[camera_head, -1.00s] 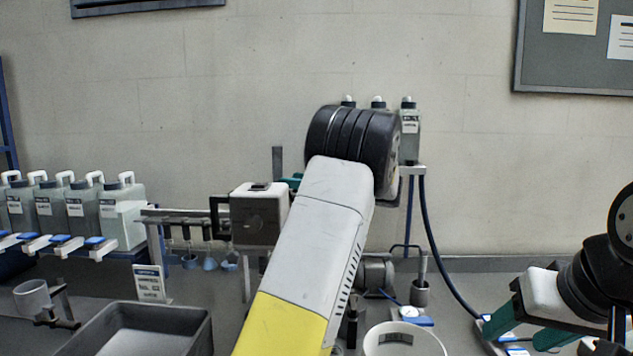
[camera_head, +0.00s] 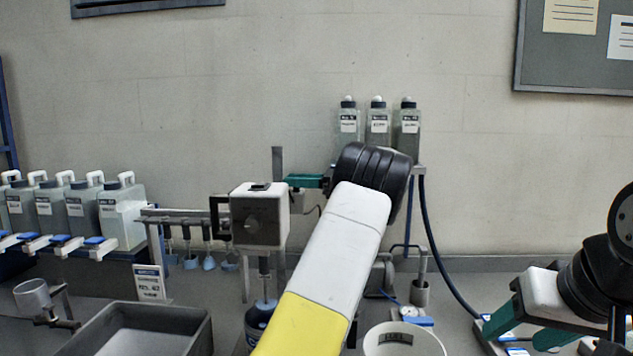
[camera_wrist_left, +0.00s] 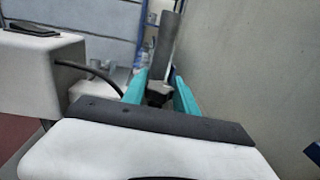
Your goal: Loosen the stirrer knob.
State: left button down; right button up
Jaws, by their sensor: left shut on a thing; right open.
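The stirrer is a pale box-shaped head (camera_head: 260,216) beside an upright grey post (camera_head: 278,163), with a shaft running down from it. The post also shows in the left wrist view (camera_wrist_left: 165,45). My left gripper (camera_head: 290,181) reaches in from the right, behind the head's top right. In the left wrist view its teal fingers (camera_wrist_left: 158,92) are around a small dark knob (camera_wrist_left: 157,97) at the post and shut on it; the knob is mostly hidden. In the head view the knob is hidden. My right gripper (camera_head: 525,325) is open and empty at the lower right.
A grey tray (camera_head: 195,333) and a white bucket (camera_head: 405,342) stand in front. Three bottles (camera_head: 378,124) stand on a shelf behind my left wrist. More containers (camera_head: 122,213) line the left. A dark cable (camera_head: 440,270) hangs right of centre.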

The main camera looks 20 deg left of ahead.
pick_arm(q)
jog(key=shift+n+g, duration=0.5)
jog(key=shift+g, duration=0.2)
jog(key=c, duration=1)
grip_release()
jog(key=shift+o, duration=0.2)
jog(key=shift+d, duration=0.1)
jog(key=v, duration=0.7)
jog(key=shift+w+d, duration=0.2)
jog(key=shift+d, duration=0.1)
jog(key=shift+r, duration=0.1)
